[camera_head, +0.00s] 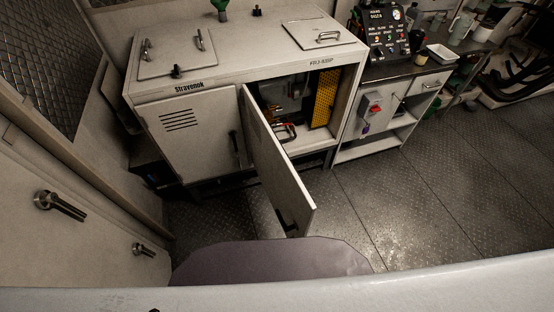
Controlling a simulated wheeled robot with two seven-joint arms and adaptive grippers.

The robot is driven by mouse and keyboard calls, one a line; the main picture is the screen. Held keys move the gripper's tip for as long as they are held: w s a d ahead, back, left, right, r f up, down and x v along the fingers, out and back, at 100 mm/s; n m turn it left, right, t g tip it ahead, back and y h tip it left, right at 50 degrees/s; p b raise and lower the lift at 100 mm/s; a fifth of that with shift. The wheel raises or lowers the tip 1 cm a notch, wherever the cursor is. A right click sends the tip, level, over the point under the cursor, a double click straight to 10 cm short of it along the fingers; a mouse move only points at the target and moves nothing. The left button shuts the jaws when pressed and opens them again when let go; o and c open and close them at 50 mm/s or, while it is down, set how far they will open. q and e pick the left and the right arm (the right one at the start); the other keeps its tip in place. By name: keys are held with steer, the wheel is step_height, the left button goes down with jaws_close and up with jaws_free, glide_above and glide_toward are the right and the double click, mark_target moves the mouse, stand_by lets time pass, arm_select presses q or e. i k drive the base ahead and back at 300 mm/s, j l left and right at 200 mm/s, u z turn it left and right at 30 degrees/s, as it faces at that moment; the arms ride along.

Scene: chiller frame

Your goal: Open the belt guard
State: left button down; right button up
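The white chiller cabinet (270,65) stands ahead with its left door (192,138) shut. Its right door (283,170) is swung out toward me, with a dark handle near its free edge. Inside the open bay, a yellow perforated panel (323,98), which looks like the belt guard, stands upright at the right side. Whether it is latched or ajar I cannot tell. Metal pipe fittings and a wire-like handle (284,132) show in the dark bay to its left, partly hidden by the open door. Neither of my grippers is in view.
A side bench (400,68) with a control panel (385,30), a red switch (371,104) and a white tray (440,53) stands right of the cabinet. A wall panel with handles (60,205) is close on the left. The floor (430,190) at the right is clear.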

mark_target(328, 83)
steer(key=i+l+u, duration=0.1)
steer(key=l+u, duration=0.15)
steer(key=l, duration=0.25)
steer(key=i+l+u, duration=0.1)
steer(key=l+u, duration=0.2)
steer(key=l, duration=0.2)
steer(key=l+u, duration=0.25)
steer(key=l, duration=0.25)
steer(key=l+u, duration=0.25)
steer(key=l, duration=0.25)
steer(key=l+u, duration=0.25)
steer(key=l, duration=0.25)
steer(key=k+l+u, duration=0.3)
steer(key=l, duration=0.15)
steer(key=l+u, duration=0.25)
steer(key=l, duration=0.25)
steer(key=k+l+u, duration=0.25)
steer(key=l, duration=0.2)
